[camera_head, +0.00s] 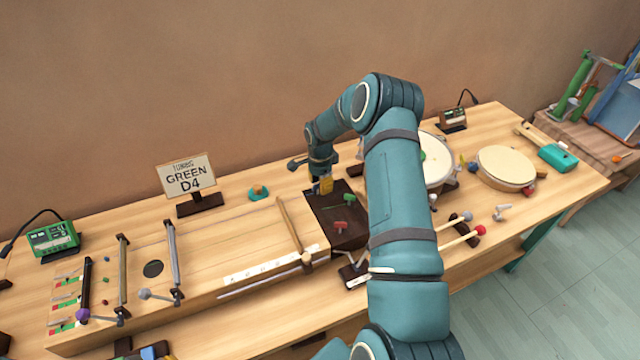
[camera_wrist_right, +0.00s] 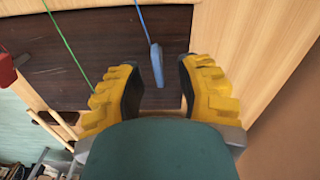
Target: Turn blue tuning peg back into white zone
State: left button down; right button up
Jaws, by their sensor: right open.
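The blue tuning peg (camera_wrist_right: 157,65) shows in the right wrist view as a flat blue paddle on a thin blue stem, over a dark brown board (camera_wrist_right: 110,30). My right gripper (camera_wrist_right: 159,85) is open, its yellow fingers on either side of the paddle's near end, with a gap to each. In the head view my right gripper (camera_head: 323,185) is at the back left of the dark board (camera_head: 328,218), and I cannot make out the blue peg there. I cannot pick out the white zone for certain. My left gripper is not in view.
Drums (camera_head: 506,167) and mallets (camera_head: 462,238) lie to the right. A sign (camera_head: 187,177) stands at the back left.

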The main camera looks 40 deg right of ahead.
jog(key=shift+o, duration=0.3)
jog(key=shift+f, duration=0.15)
grip_shut()
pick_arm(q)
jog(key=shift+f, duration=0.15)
pick_arm(e)
jog(key=shift+n, duration=0.3)
